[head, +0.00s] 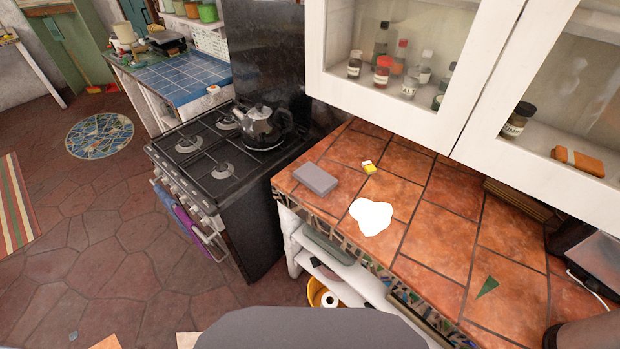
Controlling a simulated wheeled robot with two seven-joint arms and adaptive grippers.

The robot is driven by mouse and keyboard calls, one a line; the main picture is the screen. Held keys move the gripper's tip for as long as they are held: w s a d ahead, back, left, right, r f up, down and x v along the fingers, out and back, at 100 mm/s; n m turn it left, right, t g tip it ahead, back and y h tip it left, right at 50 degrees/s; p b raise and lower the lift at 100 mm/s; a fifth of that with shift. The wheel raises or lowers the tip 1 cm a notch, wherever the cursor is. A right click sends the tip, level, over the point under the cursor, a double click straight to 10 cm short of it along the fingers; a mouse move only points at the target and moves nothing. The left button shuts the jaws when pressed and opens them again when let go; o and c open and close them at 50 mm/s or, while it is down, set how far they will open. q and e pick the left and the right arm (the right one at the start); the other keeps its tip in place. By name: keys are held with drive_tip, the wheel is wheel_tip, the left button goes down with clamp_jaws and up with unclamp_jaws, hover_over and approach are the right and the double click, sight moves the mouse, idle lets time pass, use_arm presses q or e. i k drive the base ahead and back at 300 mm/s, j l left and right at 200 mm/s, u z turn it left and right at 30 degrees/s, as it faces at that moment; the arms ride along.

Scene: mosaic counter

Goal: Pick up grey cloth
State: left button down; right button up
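The grey cloth (315,179) appears as a flat, folded grey block in the head view. It lies on the orange tiled counter (430,262), near the counter's left end beside the stove. Nothing covers it. Neither of my grippers shows in this view, and nothing touches the cloth.
A white puddle-like patch (371,216) lies just right of the cloth, with a small yellow-and-white item (369,167) behind it. A black stove (222,165) with a kettle (262,127) stands left. White glass-fronted cabinets (392,100) overhang the back. A green triangular piece (487,287) lies at right.

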sight(318, 180)
drive_tip(key=i+j+z, duration=0.2)
drive_tip(key=j, duration=0.4)
drive_tip(key=i+j+z, duration=0.2)
drive_tip(key=j, duration=0.45)
drive_tip(key=i+j+z, duration=0.2)
drive_tip(key=j, duration=0.45)
drive_tip(key=j+z, duration=0.2)
drive_tip(key=j, duration=0.45)
